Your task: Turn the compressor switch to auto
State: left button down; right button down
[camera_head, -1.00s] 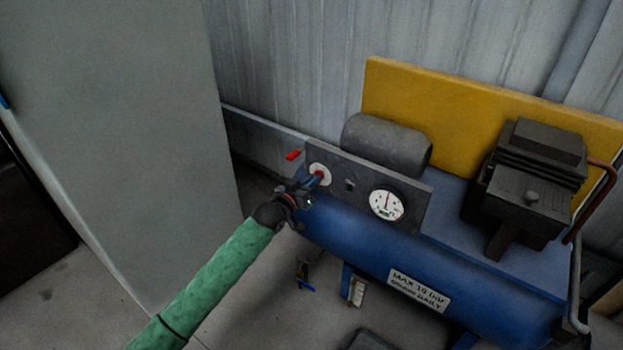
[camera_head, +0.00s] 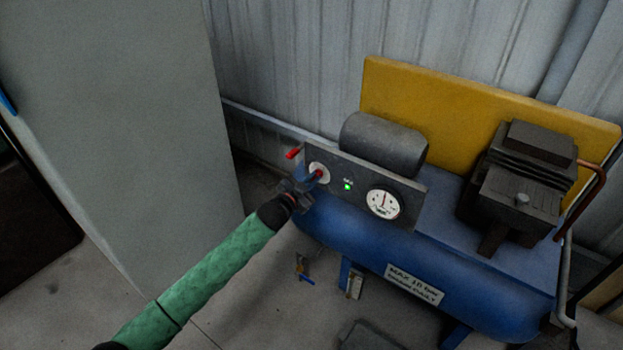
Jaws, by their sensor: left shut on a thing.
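The compressor has a blue tank (camera_head: 350,225) with a dark grey control panel (camera_head: 365,184) on its left end. The switch (camera_head: 319,171) is a red knob on a round white plate at the panel's left. My left gripper (camera_head: 310,182) is at the switch and shut on its red knob, hiding part of the plate. A small green light (camera_head: 347,187) is lit on the panel, right of the switch. A white round gauge (camera_head: 384,204) sits further right. The switch's markings are too small to read. My right gripper is not in view.
A red lever (camera_head: 293,153) sticks out just left of the panel. A tall grey cabinet (camera_head: 120,120) stands at the left. A yellow guard (camera_head: 480,110) and dark pump (camera_head: 525,180) are at the right. A blue-handled valve (camera_head: 306,279) is below the tank.

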pick_arm(q)
jog(key=shift+m, duration=0.3)
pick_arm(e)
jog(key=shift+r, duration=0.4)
pick_arm(q)
jog(key=c, duration=1.5)
grip_release()
